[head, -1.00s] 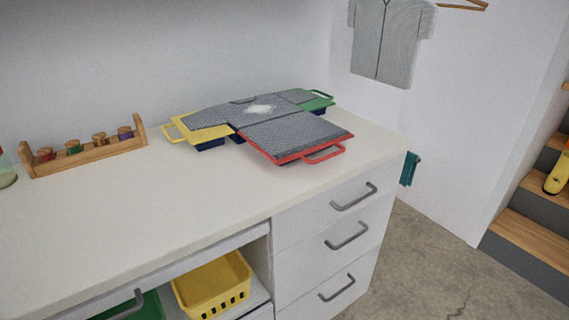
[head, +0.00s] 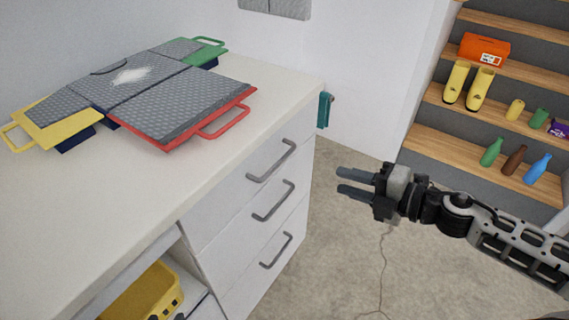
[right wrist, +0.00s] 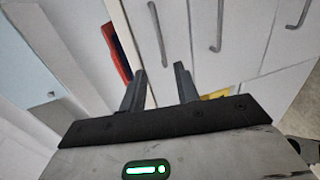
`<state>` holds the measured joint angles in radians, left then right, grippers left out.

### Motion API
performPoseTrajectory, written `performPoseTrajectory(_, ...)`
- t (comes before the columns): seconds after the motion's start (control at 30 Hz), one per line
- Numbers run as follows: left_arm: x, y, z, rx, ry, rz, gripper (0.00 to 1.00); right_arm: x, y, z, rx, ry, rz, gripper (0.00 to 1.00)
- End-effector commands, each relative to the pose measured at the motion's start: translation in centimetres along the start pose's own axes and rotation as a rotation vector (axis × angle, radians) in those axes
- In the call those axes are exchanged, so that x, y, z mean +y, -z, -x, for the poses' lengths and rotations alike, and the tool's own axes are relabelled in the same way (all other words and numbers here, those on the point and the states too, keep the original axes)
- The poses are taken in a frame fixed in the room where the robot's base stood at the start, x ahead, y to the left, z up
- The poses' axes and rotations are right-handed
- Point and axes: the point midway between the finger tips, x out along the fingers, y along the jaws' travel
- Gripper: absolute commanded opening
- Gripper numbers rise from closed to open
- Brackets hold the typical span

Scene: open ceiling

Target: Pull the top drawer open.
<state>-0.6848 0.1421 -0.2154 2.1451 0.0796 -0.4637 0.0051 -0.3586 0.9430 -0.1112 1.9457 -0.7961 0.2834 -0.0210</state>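The white drawer unit has three stacked drawers with grey bar handles. The top drawer (head: 235,185) is closed, its handle (head: 272,162) just under the counter's edge. My right gripper (head: 340,181) is open and empty, to the right of the drawer fronts and apart from them, its fingers pointing left. In the right wrist view its two fingers (right wrist: 160,73) are spread, with the top handle (right wrist: 158,32) beyond their tips. The middle handle (head: 273,202) and the bottom handle (head: 276,251) lie below. My left gripper does not show.
A folding board (head: 180,85) with red, yellow and green handles lies on the counter (head: 70,215). A yellow basket (head: 148,292) sits in the open shelf. A teal cloth (head: 324,110) hangs at the counter's end. Stepped shelves (head: 480,155) stand behind; the floor (head: 350,260) between is clear.

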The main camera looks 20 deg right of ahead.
Motion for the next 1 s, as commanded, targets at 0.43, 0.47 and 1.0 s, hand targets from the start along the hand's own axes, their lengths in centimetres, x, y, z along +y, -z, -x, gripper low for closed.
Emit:
performPoseTrajectory(0.43, 0.0, 0.7, 0.5, -0.003, 0.008, -0.01, 0.36, 0.4, -0.1, -6.5, -0.001, -0.005, -0.001, 0.31)
performPoseTrajectory(0.47, 0.0, 0.7, 0.6, -0.005, 0.008, -0.011, 0.36, 0.4, -0.1, -7.0, -0.002, -0.006, -0.001, 0.31)
performPoseTrajectory(1.0, -0.2, 0.4, 0.5, -0.021, 0.014, -0.023, 0.36, 0.0, 0.0, -15.4, 0.0, -0.001, -0.002, 0.31)
